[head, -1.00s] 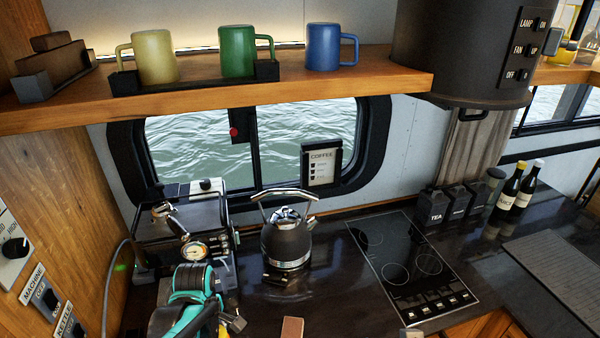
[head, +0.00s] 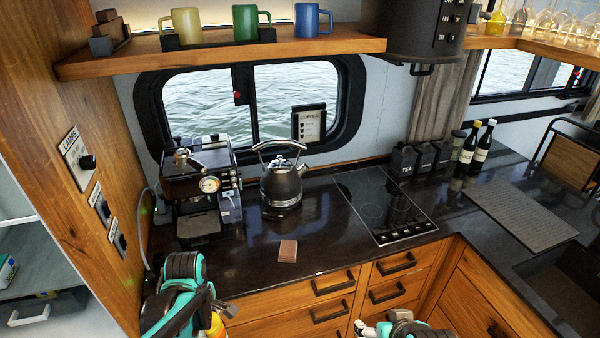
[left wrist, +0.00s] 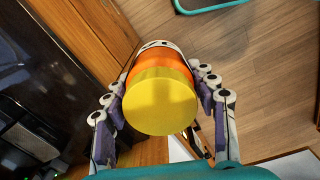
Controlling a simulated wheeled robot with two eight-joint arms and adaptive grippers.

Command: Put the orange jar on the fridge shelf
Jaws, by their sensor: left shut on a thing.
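The orange jar (left wrist: 160,65) has a yellow lid (left wrist: 160,105) turned toward the left wrist camera. My left gripper (left wrist: 164,72) is shut on it, with fingers on both sides. In the head view the jar (head: 216,326) shows only as a small orange and yellow patch beside the left gripper (head: 214,312), low at the bottom edge, in front of the counter. Pale shelving (head: 22,220), which looks like the fridge interior, stands at the left edge beyond the wooden panel. My right arm shows at the bottom; its gripper (head: 366,329) is mostly cut off.
The dark counter (head: 330,235) carries a coffee machine (head: 195,190), a kettle (head: 282,185) and a small brown block (head: 288,250). The wooden side panel (head: 85,130) stands between counter and shelving.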

